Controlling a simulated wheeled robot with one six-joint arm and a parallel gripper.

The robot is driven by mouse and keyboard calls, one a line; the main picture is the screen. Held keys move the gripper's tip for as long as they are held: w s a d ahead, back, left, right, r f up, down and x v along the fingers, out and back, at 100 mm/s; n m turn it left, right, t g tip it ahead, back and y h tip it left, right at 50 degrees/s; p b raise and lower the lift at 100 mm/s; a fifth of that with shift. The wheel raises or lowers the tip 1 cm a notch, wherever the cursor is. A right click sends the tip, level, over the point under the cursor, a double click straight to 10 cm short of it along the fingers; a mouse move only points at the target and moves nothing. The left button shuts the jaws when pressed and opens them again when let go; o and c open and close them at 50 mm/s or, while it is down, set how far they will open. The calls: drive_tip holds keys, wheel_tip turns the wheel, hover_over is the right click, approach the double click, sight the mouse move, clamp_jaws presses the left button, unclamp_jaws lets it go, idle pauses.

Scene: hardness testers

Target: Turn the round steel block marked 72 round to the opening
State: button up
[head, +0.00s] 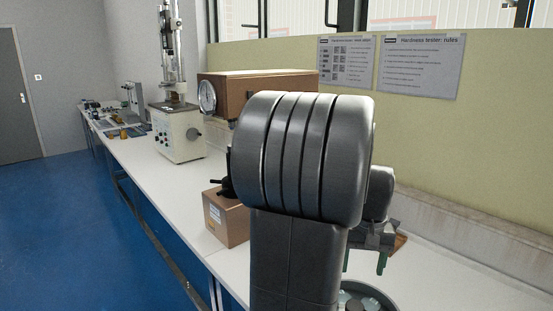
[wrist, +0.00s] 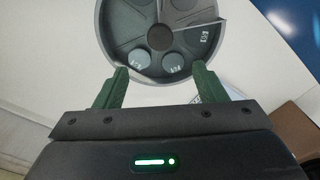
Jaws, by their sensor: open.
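A round dark grey tray (wrist: 109,42) with wedge-shaped compartments around a central hub (wrist: 160,38) fills the top of the wrist view. Round steel blocks (wrist: 173,62) and (wrist: 143,61) lie in its near compartments, with small labels too blurred to read for a 72. Another label (wrist: 204,35) shows at the right. A flat grey wedge (wrist: 187,12) with a straight edge lies at the upper right; I cannot tell whether it borders the opening.
In the head view my arm hides much of the white bench (head: 135,162). A cardboard box (head: 226,220), a brown tester with a dial (head: 255,92) and a tall cream tester (head: 178,132) stand beyond. A wall runs along the right.

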wheel_tip(320, 180, down, 6)
drive_tip(key=shift+r, duration=0.25)
idle(0.4)
